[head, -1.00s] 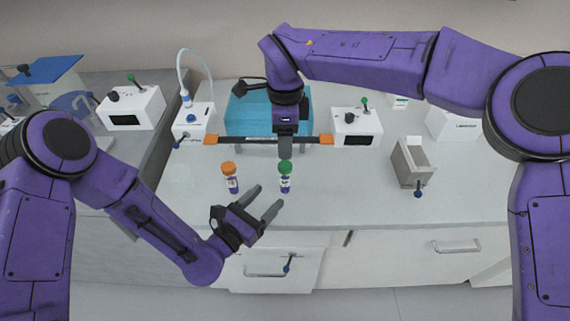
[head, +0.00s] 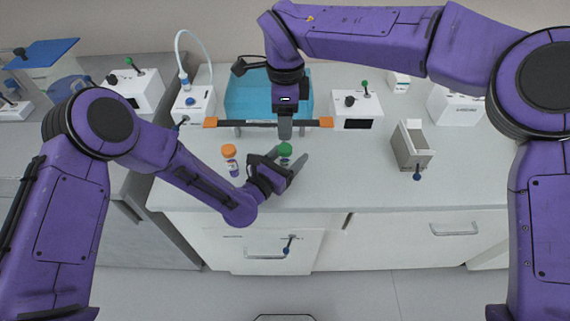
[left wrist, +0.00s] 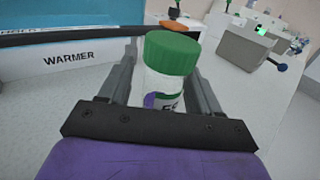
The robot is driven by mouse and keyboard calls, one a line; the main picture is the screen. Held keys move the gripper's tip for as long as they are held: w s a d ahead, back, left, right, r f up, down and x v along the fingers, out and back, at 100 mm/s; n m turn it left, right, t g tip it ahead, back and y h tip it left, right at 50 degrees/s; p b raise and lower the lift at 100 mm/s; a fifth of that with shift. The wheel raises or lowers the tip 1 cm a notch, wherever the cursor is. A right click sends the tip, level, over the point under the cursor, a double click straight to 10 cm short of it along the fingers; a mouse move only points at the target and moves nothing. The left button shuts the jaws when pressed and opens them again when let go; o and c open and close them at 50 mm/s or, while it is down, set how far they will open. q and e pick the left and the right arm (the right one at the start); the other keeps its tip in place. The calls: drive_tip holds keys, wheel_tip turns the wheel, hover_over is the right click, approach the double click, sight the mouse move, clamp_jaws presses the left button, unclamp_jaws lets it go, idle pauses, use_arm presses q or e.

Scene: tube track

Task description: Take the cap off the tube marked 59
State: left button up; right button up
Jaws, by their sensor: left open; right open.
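A tube with a green cap (head: 285,149) stands upright on the counter. The left wrist view shows its green cap (left wrist: 172,53) and white and purple label (left wrist: 168,101); the marking is partly hidden and seems to start with 5. My left gripper (head: 292,164) is open, with its fingers on either side of this tube; contact cannot be told. A second tube with an orange cap (head: 229,151) stands to the left. My right gripper (head: 285,130) is open, pointing down just behind the green-capped tube, in front of a dark bar.
The dark bar with orange ends (head: 245,123) lies across the front of the blue warmer (head: 240,100). White devices (head: 357,110) flank it. A grey open box (head: 411,147) stands at the right. The counter (head: 350,180) between is clear.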

sight(285, 147)
use_arm(q)
clamp_jaws()
use_arm(e)
drive_tip(key=m, duration=1.6)
drive_tip(key=shift+d+r+m+h, duration=0.2)
drive_tip(key=shift+d+m+h, duration=0.05)
drive_tip(key=shift+m+h, duration=0.05)
drive_tip(key=m, duration=0.9)
drive_tip(key=shift+a+f+m, duration=0.1)
drive_tip(key=shift+f+m, duration=0.05)
drive_tip(key=shift+m, duration=0.15)
drive_tip(key=m, duration=0.5)
drive_tip(key=shift+a+m, duration=0.1)
drive_tip(key=shift+m, duration=0.2)
drive_tip(key=m, duration=0.4)
drive_tip(key=shift+f, duration=0.1)
wheel_tip(285, 147, down, 8)
